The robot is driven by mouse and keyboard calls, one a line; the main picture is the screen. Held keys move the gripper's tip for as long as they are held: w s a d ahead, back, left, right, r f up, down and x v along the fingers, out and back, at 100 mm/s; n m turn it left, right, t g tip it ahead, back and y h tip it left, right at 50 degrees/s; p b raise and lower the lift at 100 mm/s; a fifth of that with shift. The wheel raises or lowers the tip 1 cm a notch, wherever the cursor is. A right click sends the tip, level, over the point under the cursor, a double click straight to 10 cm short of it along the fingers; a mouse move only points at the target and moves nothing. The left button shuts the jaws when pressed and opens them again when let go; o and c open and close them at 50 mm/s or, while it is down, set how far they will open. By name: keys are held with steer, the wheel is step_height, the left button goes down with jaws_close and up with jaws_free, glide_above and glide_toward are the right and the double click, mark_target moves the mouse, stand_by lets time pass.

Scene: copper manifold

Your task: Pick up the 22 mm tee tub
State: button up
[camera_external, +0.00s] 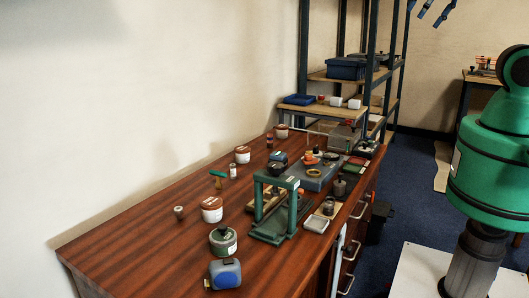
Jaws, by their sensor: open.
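Several round tubs stand on the wooden bench, and their labels are too small to read, so I cannot tell which is the 22 mm tee tub. A white tub with a reddish-brown label (211,210) stands near the middle of the bench. A similar white tub (242,155) stands farther back, and another (281,132) is at the far end by the wall. My gripper is not in view; only green and dark parts of my arm show at the right edge, apart from the bench.
A green frame-like press (274,212) stands mid-bench near the right edge. A blue-grey box (225,274) sits at the bench's near end. A grey tray (313,176) with parts lies behind the press. Metal shelving (304,60) stands beyond. The bench's left front (135,245) is clear.

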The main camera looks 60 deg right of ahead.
steer(key=w+a+f+n+y+p, duration=0.1)
steer(key=w+a+f, duration=0.15)
steer(key=w, duration=1.45)
steer(key=w+a+f+n+p, duration=0.15)
steer(key=w+f, duration=0.25)
steer(key=w, duration=1.4)
steer(key=w+a+f+g, duration=0.1)
steer(key=w+a+f, duration=0.1)
steer(key=w+f, duration=1.75)
steer(key=f, duration=0.6)
steer(key=w+f+n, duration=0.1)
steer(key=w+f, duration=0.3)
steer(key=f, duration=0.6)
steer(key=shift+a+f+y, duration=0.2)
steer(key=shift+f+y, duration=0.1)
steer(key=shift+f, duration=0.1)
steer(key=shift+f+n, duration=0.1)
steer(key=shift+n, duration=0.15)
